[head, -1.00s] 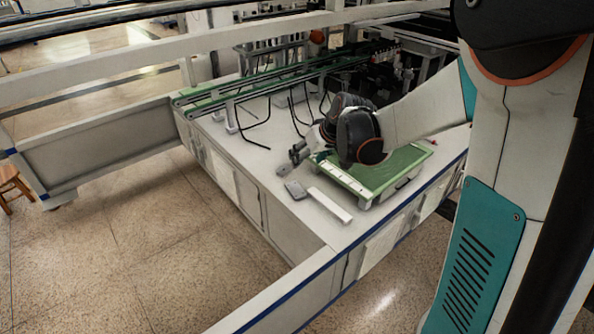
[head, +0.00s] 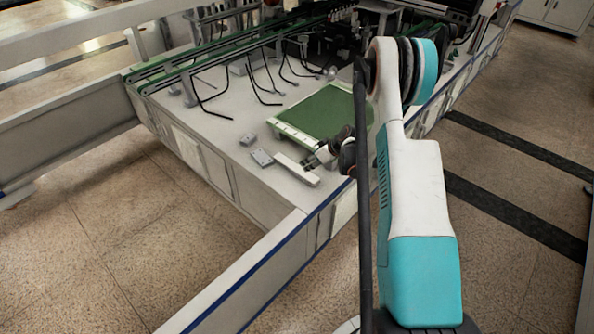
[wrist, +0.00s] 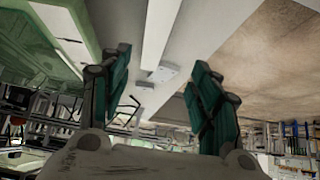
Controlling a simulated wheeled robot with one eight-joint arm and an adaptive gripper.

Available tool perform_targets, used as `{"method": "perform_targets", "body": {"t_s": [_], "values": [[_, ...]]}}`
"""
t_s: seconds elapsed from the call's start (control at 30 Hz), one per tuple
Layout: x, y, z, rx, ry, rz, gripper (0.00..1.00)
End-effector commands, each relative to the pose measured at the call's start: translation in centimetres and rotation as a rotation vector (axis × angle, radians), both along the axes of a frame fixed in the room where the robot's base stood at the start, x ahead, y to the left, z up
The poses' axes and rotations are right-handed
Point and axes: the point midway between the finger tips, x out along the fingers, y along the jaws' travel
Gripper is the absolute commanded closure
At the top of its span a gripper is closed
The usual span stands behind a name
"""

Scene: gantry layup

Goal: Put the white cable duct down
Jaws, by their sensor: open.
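The white cable duct (head: 297,170) is a short pale bar lying on the grey bench top near its front corner. In the wrist view the duct (wrist: 160,32) runs down from the top edge, between the two fingers. My gripper (head: 311,161) is low over the bench at the duct's right side, close to it. In the wrist view my gripper (wrist: 161,62) has its dark green fingers spread wide, with nothing clamped between them. Whether a finger touches the duct I cannot tell.
A grey flat box (head: 262,158) and a smaller grey block (head: 248,139) lie left of the duct. A green panel with a pale edge (head: 328,112) lies behind. Cables and a green conveyor (head: 190,72) stand farther back. The bench front edge is close.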

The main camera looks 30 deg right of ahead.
Motion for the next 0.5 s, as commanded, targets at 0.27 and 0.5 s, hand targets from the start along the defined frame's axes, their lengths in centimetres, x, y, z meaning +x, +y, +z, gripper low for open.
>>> {"method": "perform_targets", "body": {"t_s": [0.27, 0.5], "values": [[1.9, 0.6, -3.3, -0.001, -0.001, 0.007, 0.43], [4.4, 1.4, -6.4, -0.001, -0.001, 0.004, 0.43]]}}
